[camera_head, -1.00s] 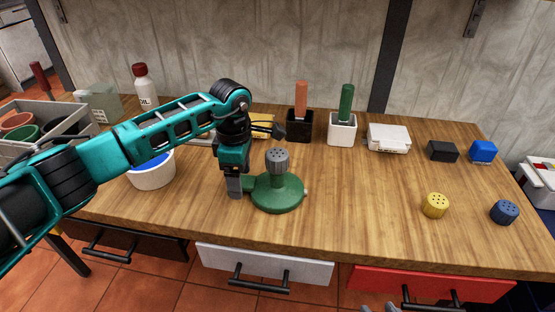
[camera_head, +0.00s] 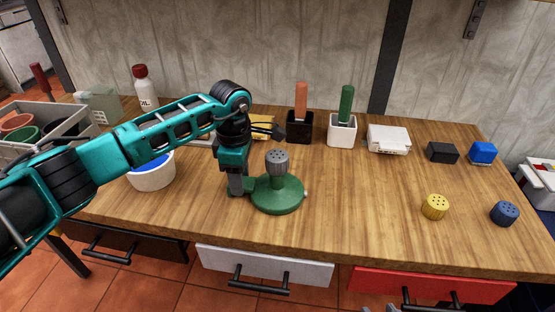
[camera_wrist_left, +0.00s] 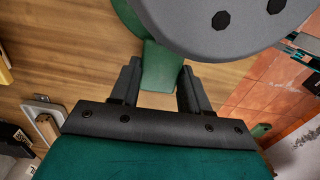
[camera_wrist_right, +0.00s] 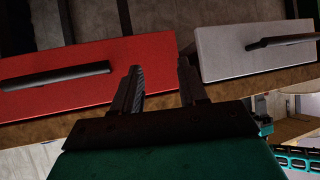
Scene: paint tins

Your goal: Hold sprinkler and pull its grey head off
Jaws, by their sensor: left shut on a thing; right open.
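The sprinkler has a round green base (camera_head: 278,194) that stands upright on the wooden bench, with a grey perforated head (camera_head: 277,162) seated on top of it. My left gripper (camera_head: 238,190) is shut on the green tab at the left side of the base. In the left wrist view the green tab (camera_wrist_left: 162,66) sits between the two fingers, and the grey head (camera_wrist_left: 220,22) looms above. My right gripper (camera_wrist_right: 162,85) is open and empty, in front of the drawers below the bench top. In the head view only a small bit of it shows at the bottom edge.
A yellow head (camera_head: 435,207) and a blue head (camera_head: 504,213) lie on the right of the bench (camera_head: 360,215). Behind stand a black pot (camera_head: 299,128), a white pot (camera_head: 342,131) and a white box (camera_head: 388,139). A white tub (camera_head: 153,172) stands left, partly behind my arm.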

